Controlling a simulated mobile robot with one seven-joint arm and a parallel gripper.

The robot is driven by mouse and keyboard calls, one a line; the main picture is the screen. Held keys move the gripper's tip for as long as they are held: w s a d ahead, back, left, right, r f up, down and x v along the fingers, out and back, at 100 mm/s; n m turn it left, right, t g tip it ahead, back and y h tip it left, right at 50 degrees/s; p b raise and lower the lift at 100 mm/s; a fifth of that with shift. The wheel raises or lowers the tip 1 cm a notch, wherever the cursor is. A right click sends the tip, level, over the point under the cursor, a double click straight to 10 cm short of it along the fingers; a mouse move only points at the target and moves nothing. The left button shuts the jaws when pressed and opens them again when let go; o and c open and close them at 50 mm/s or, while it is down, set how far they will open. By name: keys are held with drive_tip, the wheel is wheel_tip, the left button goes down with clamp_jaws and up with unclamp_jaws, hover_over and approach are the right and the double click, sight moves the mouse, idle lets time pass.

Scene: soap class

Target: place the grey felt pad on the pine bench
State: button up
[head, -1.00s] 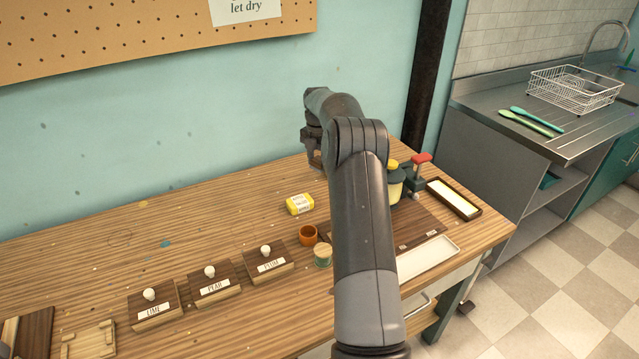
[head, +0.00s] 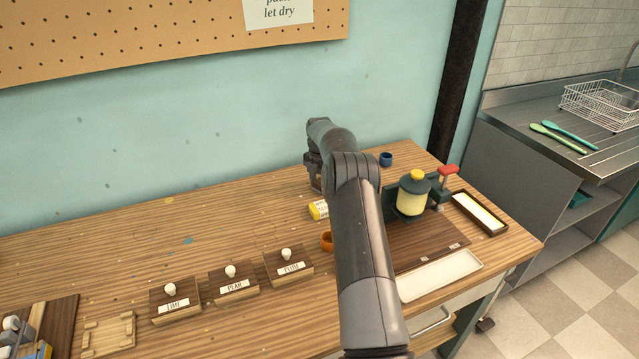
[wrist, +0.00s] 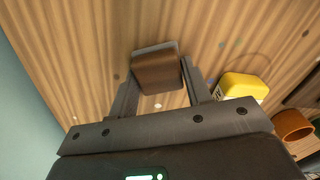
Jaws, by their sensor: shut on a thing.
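My gripper (wrist: 158,95) is shut on a small brown block with a grey layer along its far edge, which looks like the grey felt pad (wrist: 156,72). In the wrist view it sits between the fingertips above the pine bench (wrist: 80,45). I cannot tell whether it touches the wood. In the head view the gripper (head: 315,188) is over the back of the pine bench (head: 130,225), behind the yellow-and-white soap package; the held pad is hidden there.
The yellow package (head: 318,210) and orange cup (head: 326,241) stand close to my gripper. A blue cup (head: 386,159) and yellow dispenser (head: 412,196) are to the right. Knobbed wooden blocks labelled LIME (head: 175,301), PEAR (head: 233,285) and PLUM (head: 289,266) line the front. The back left is mostly clear.

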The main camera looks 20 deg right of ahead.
drive_tip(key=shift+f, duration=0.1)
drive_tip(key=o, duration=1)
wheel_tip(320, 180, up, 12)
drive_tip(key=s+a+r+m+t, duration=0.1)
drive_tip(key=s+a+r+m, duration=0.2)
drive_tip(key=r, duration=0.4)
drive_tip(key=s+a+r+m, duration=0.1)
drive_tip(key=s+a+r, duration=0.2)
drive_tip(key=a+r, duration=0.25)
drive_tip(key=s+a+r+m+t, duration=0.1)
drive_tip(key=s+a+r+m, duration=0.35)
drive_tip(key=s, duration=0.35)
drive_tip(key=s+a+r+m+t, duration=0.1)
drive_tip(key=s+a+r+m, duration=0.2)
drive_tip(key=s+r, duration=0.35)
drive_tip(key=s+a+f+m+t, duration=0.1)
drive_tip(key=s+a+f+m, duration=0.1)
drive_tip(key=s, duration=0.8)
drive_tip(key=s+a+f+m, duration=0.2)
drive_tip(key=s+m, duration=0.3)
drive_tip(key=s, duration=0.5)
drive_tip(key=s+a+f+m+t, duration=0.1)
drive_tip(key=s+f+m, duration=0.3)
drive_tip(key=s, duration=0.6)
drive_tip(key=shift+s+a+f+t, duration=0.1)
drive_tip(key=shift+a+f+t, duration=0.1)
drive_tip(key=shift+a, duration=0.2)
drive_tip(key=shift+s+a+f+t, duration=0.1)
drive_tip(key=shift+a+f, duration=0.05)
drive_tip(key=shift+a, duration=0.25)
